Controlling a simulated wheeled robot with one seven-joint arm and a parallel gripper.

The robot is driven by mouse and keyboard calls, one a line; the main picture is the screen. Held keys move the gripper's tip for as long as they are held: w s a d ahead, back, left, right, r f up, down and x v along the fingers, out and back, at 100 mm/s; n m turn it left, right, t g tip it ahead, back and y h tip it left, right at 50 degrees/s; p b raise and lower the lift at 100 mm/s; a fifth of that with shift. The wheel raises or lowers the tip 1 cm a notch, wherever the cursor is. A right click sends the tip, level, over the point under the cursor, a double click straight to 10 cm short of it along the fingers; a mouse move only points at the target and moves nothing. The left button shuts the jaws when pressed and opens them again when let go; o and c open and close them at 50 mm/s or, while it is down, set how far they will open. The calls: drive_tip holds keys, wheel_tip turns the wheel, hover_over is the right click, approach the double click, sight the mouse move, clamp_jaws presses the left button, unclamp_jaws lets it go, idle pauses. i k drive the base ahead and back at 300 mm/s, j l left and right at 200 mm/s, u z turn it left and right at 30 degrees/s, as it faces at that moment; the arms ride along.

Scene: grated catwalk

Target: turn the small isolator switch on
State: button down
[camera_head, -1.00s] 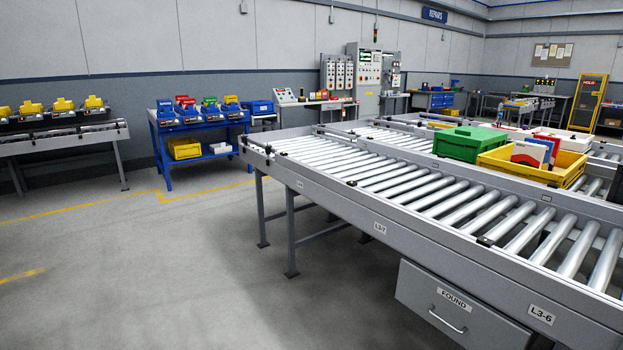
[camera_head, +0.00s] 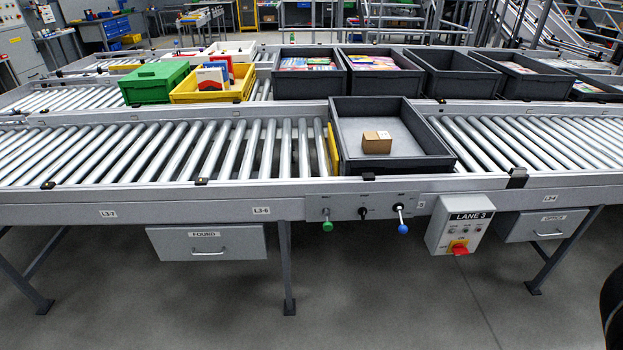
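A grey control box labelled LANE 3 (camera_head: 459,221) hangs on the front side of the roller conveyor, right of centre. On its lower face is a red rotary handle on a yellow plate (camera_head: 459,247), which looks like an isolator switch. Its on or off position is too small to read. Small buttons or lamps sit above it. To its left, a grey panel carries a green knob (camera_head: 327,222), a small black knob (camera_head: 362,213) and a blue-ended lever (camera_head: 401,220). I cannot tell whether the black knob is a switch.
The conveyor (camera_head: 200,204) spans the view. A dark tray (camera_head: 345,157) with a cardboard box (camera_head: 376,142) sits on its rollers above the panel. Drawers marked FOUND (camera_head: 207,242) and another (camera_head: 542,227) hang below. Table legs stand beneath; the floor (camera_head: 400,310) in front is clear.

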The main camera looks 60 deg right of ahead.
sight(458, 249)
drive_tip(key=z, duration=2.05)
